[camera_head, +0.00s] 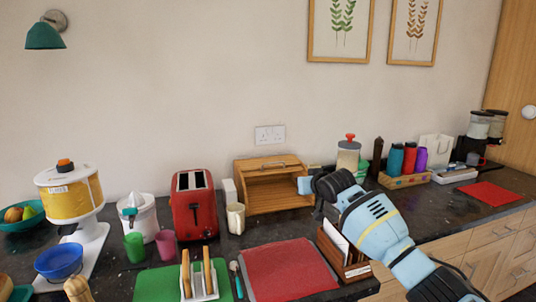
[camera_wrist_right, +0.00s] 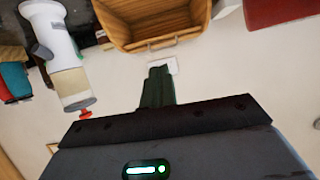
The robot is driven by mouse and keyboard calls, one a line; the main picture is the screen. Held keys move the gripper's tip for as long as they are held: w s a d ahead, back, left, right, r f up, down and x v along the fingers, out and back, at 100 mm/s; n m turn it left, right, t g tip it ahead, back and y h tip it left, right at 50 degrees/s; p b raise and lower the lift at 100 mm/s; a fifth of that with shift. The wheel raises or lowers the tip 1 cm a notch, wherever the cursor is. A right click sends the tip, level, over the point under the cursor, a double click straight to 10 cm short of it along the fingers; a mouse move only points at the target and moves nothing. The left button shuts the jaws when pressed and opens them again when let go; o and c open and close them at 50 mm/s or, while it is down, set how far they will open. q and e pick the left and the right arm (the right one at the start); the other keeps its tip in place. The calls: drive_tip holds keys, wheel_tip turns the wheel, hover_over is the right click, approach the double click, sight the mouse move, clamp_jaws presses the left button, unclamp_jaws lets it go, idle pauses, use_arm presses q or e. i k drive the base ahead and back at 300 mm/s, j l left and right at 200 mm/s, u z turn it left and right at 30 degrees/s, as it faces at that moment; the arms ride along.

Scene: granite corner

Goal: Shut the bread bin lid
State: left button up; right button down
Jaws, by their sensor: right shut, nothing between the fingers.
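The wooden bread bin (camera_head: 262,199) stands against the wall on the dark counter, right of the red toaster. Its front is open and the inside shows. The lid (camera_head: 262,163) is raised at the top, with its bar handle along it. In the right wrist view the bread bin (camera_wrist_right: 118,28) appears inverted at the top, open side showing, with the handle (camera_wrist_right: 176,41) near its lower edge. My right gripper (camera_head: 304,185) is shut and empty, at the bin's right end in the head view. Its shut fingers (camera_wrist_right: 160,72) point toward the bin. Whether they touch it cannot be told. My left gripper is out of view.
A red toaster (camera_head: 194,208) and cream mug (camera_head: 235,218) stand left of the bin. A red-topped jar (camera_head: 348,156) is close behind my right arm. A wooden rack (camera_head: 340,258) and red mat (camera_head: 285,272) lie in front.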

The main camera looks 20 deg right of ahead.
sight(272, 172)
drive_tip(key=i+l, duration=0.1)
drive_tip(key=i, duration=0.75)
